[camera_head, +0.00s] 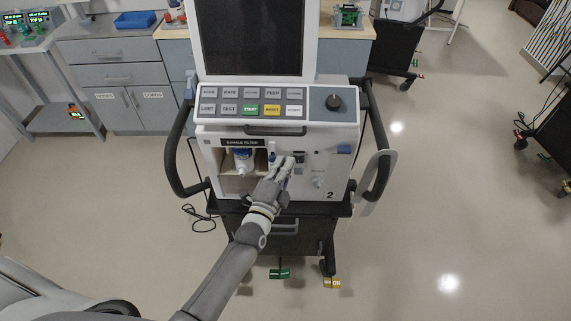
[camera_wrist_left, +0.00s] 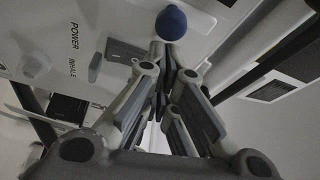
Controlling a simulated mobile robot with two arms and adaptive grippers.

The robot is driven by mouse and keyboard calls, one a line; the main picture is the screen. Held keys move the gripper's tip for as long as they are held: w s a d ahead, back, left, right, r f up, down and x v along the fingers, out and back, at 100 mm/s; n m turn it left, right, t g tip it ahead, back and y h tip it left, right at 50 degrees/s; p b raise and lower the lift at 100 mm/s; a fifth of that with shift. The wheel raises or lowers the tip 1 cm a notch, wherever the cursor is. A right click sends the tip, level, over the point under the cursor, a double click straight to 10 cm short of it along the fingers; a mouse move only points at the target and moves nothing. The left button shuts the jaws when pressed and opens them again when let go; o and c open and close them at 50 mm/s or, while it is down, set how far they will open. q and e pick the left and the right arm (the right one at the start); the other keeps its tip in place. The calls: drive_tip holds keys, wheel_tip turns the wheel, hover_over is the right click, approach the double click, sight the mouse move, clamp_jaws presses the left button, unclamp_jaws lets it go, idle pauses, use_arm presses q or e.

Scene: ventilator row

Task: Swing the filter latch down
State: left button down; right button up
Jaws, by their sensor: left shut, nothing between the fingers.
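The ventilator (camera_head: 335,165) stands ahead, with a label reading like "EXHALE FILTER" (camera_head: 242,142) above an open recess. A white and blue filter (camera_head: 243,161) sits in the recess. A small upright white piece with blue on it, which looks like the filter latch (camera_head: 271,150), is at the recess's right edge. In the wrist view a blue rounded knob (camera_wrist_left: 171,22) is just beyond my fingertips; I cannot tell whether they touch. My left gripper (camera_head: 286,163) is shut and empty at the front panel, right of the recess, hiding part of it. My right gripper is not in view.
Black side handles (camera_head: 378,140) flank the ventilator. Green (camera_head: 279,273) and yellow (camera_head: 331,283) pedals are low on the cart. The floor at right is mostly clear.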

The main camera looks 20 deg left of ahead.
use_arm(q)
drive_tip(key=shift+a, duration=0.1)
drive_tip(key=shift+s+a+r+n, duration=0.1)
drive_tip(key=shift+a+n, duration=0.1)
drive_tip(key=shift+n, duration=0.2)
